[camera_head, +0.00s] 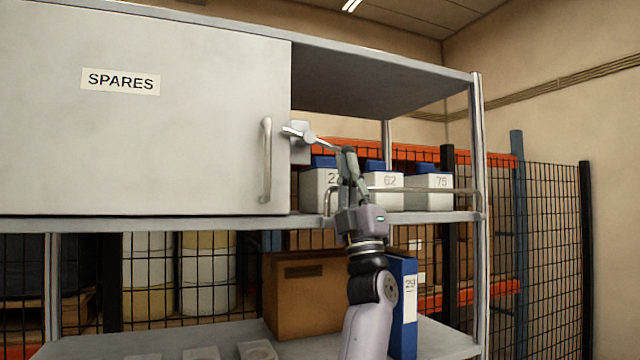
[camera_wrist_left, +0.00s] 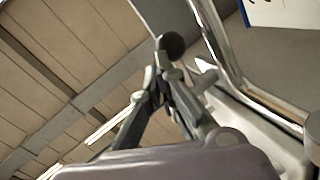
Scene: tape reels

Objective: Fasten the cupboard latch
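The grey cupboard door (camera_head: 150,130) with the SPARES label is at the left in the head view and looks closed. The latch (camera_head: 303,138) sits at its right edge, with its lever slanting slightly down to the right. My left gripper (camera_head: 347,155) is at the lever's right end, pointing up, its fingers drawn together. In the left wrist view the gripper (camera_wrist_left: 163,78) meets at the lever's dark round knob (camera_wrist_left: 170,46) and appears shut on it; the fingers hide part of the contact. My right gripper is not in view.
Numbered white boxes (camera_head: 428,192) stand behind a low rail (camera_head: 425,190) on the open shelf. A cardboard box (camera_head: 305,295) and blue binder (camera_head: 403,305) are below.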

